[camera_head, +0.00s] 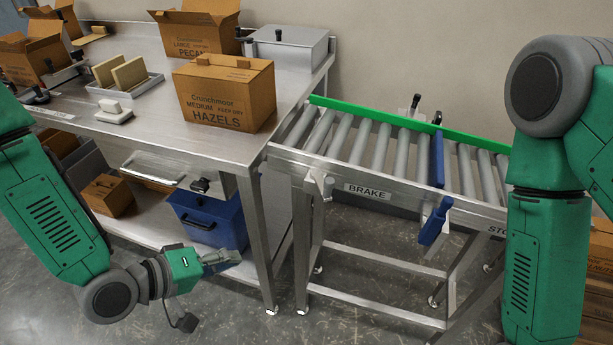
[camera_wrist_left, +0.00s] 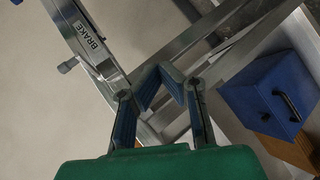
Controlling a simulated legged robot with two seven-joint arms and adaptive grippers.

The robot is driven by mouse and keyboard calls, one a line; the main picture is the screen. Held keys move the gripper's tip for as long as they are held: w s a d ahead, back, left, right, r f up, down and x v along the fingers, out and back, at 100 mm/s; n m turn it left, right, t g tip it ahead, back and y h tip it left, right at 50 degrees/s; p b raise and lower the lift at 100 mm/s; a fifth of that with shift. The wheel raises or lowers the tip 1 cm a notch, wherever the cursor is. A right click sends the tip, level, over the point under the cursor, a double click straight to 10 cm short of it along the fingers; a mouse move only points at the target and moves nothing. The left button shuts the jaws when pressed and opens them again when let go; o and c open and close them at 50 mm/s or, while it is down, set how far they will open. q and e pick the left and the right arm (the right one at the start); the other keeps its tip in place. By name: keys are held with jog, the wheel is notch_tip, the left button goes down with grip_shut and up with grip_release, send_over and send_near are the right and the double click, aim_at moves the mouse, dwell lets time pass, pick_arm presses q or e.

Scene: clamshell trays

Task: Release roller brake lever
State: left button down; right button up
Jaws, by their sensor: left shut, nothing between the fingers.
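The roller conveyor (camera_head: 400,198) has a BRAKE label (camera_head: 368,190) on its near side rail; the label also shows in the left wrist view (camera_wrist_left: 87,36). A small pale grey lever (camera_head: 326,187) sits at the rail's left end, left of the label. In the left wrist view a grey knob-ended lever (camera_wrist_left: 68,66) sticks out from the rail near the label. My left gripper (camera_head: 232,258) is shut and empty, low in front of the workbench and apart from the lever. Its fingers (camera_wrist_left: 161,84) also show in the left wrist view. My right gripper is out of view.
A steel workbench (camera_head: 150,140) adjoins the conveyor and holds a hazels box (camera_head: 227,95) and other boxes. A blue bin (camera_head: 208,222) stands on its lower shelf, near my left gripper. A blue stop (camera_head: 435,220) and green rail (camera_head: 385,118) are on the conveyor.

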pick_arm(q)
jog(key=w+d+r+t+h, duration=0.1)
jog(key=w+r+h, duration=0.1)
jog(key=r, duration=0.4)
jog(key=w+d+r+n+t+h, duration=0.1)
jog(key=w+d+r+h, duration=0.1)
jog(key=r, duration=0.4)
jog(key=shift+w+h, duration=0.2)
jog(key=shift+h, duration=0.1)
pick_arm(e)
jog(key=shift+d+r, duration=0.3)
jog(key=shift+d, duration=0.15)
pick_arm(q)
jog(key=shift+a, duration=0.1)
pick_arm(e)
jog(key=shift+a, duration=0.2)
pick_arm(q)
send_near(322, 178)
jog(key=d+r, duration=0.2)
jog(key=d, duration=0.3)
jog(key=shift+w+d+r+b, duration=0.2)
jog(key=shift+w+d+b, duration=0.05)
jog(key=shift+d+b, duration=0.2)
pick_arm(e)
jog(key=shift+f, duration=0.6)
